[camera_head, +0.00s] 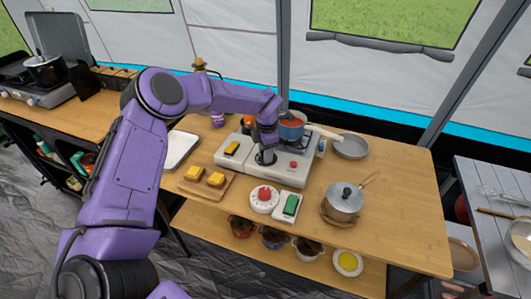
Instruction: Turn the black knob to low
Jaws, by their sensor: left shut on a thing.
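The black knob (266,157) sits on the top of a pale grey stove unit (287,174) in the middle of the wooden table. My left gripper (266,148) reaches down over it from above and is shut on the knob. The fingers cover part of the knob, so its pointer and any low mark cannot be read. My right gripper is not in view.
A blue pot (291,129) with red contents stands behind the knob, close to my wrist. A yellow switch (231,148), a red button (292,164), a red-and-white dial (264,199) and a green switch (291,205) are nearby. A lidded pot (344,200) stands right.

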